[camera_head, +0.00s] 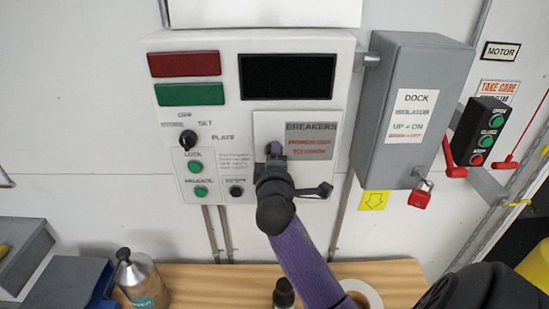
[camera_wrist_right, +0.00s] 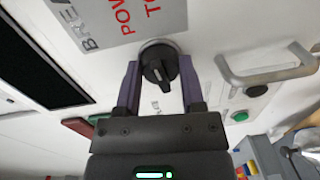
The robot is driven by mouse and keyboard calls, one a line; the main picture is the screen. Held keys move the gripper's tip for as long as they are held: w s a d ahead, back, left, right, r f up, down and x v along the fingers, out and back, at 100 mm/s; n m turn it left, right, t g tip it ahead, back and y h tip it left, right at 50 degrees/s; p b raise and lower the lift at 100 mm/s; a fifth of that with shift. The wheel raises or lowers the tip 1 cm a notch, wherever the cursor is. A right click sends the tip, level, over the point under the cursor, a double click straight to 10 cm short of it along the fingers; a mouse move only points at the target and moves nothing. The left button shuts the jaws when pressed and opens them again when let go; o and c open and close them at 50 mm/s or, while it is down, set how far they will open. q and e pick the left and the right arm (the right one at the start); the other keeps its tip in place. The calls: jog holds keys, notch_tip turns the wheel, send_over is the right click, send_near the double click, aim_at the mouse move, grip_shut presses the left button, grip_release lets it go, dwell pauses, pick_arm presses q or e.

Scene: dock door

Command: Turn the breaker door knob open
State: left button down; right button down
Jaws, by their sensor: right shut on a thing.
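The breaker door (camera_head: 312,172) is a white panel with a grey "BREAKERS" label on the right side of the control box. It looks flush with the box. Its knob (camera_wrist_right: 158,68) is round and black, with a raised grip bar and a pale mark, and shows in the right wrist view. My right gripper (camera_head: 273,150) reaches up to the door from below, its tips at the left of the label, and mostly hides the knob in the head view. In the wrist view its two purple fingers are closed on the knob from either side. My left gripper is not in view.
A grey handle (camera_wrist_right: 265,72) stands out from the door beside the knob. The grey dock isolator box (camera_head: 405,125), with a red padlock (camera_head: 420,195), is to the right. A wooden bench (camera_head: 220,285) below holds a metal bottle (camera_head: 140,280) and a dark-capped bottle (camera_head: 284,293).

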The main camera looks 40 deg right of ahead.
jog(key=shift+m, duration=0.5)
dwell(0.3)
jog(key=shift+c, duration=1)
grip_release()
jog(key=shift+s, duration=0.1)
jog(key=b+v, duration=0.1)
jog(key=v, duration=0.8)
jog(key=shift+s+a+b, duration=0.2)
jog(key=shift+s+b, duration=0.15)
